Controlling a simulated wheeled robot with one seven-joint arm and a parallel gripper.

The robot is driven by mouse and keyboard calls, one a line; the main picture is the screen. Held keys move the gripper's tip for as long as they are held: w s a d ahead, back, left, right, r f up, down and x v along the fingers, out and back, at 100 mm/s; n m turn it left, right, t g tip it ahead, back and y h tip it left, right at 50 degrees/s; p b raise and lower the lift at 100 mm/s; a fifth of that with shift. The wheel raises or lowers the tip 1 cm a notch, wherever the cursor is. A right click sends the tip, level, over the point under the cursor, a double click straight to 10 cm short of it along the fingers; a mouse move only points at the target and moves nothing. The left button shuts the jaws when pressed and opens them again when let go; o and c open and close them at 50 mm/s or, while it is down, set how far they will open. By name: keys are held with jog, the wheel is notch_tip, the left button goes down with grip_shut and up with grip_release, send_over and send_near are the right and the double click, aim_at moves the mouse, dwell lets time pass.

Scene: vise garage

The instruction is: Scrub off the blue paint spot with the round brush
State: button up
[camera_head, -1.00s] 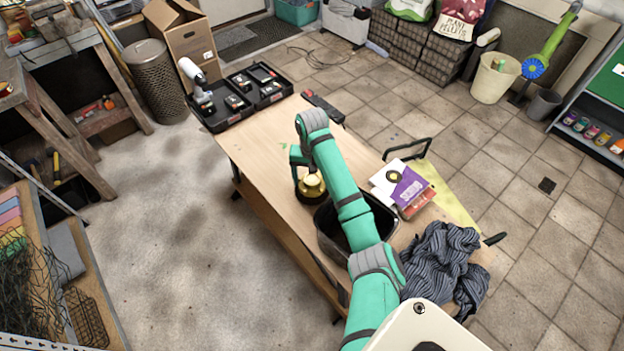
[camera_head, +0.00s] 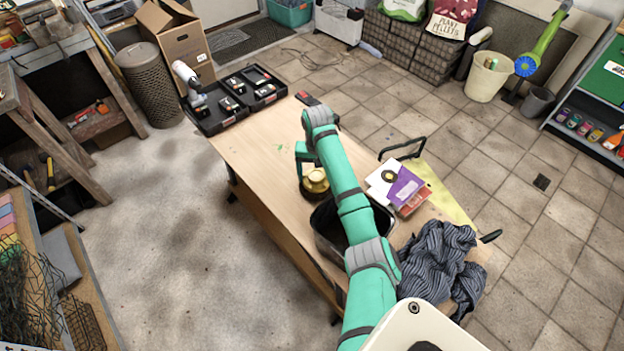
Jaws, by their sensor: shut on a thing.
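The round brush (camera_head: 315,181), brassy yellow and disc-shaped, is low over the wooden table (camera_head: 250,150), left of the black bin. My gripper (camera_head: 308,170) points down and is shut on the brush; its fingers are mostly hidden. I cannot tell whether the brush touches the tabletop. A small green mark (camera_head: 279,147) shows on the table to the upper left of the brush. I see no blue spot on the tabletop; my arm and the brush hide part of it.
The black bin (camera_head: 322,238) stands close to the brush, partly under my arm. Black trays (camera_head: 212,122) with tool parts and a white drill (camera_head: 187,76) sit at the far left end. Record sleeves (camera_head: 404,188) and a striped cloth (camera_head: 437,260) lie right. Tabletop left of the brush is clear.

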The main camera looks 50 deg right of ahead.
aim_at(308, 186)
jog(key=shift+d+f, duration=0.1)
jog(key=shift+f, duration=0.05)
jog(key=shift+w+a+f, duration=0.1)
jog(key=shift+a, duration=0.65)
jog(key=shift+w+a+f, duration=0.1)
jog(key=shift+a, duration=0.6)
jog(key=shift+a+f, duration=0.1)
jog(key=shift+a, duration=0.55)
jog(key=shift+c, duration=0.8)
jog(key=shift+w+d+r, duration=0.1)
jog(key=shift+d+r, duration=0.05)
jog(key=shift+r, duration=1.2)
jog(key=shift+d+r, duration=0.15)
jog(key=shift+r, duration=1.15)
jog(key=shift+a+r, duration=0.1)
jog(key=shift+r, duration=0.45)
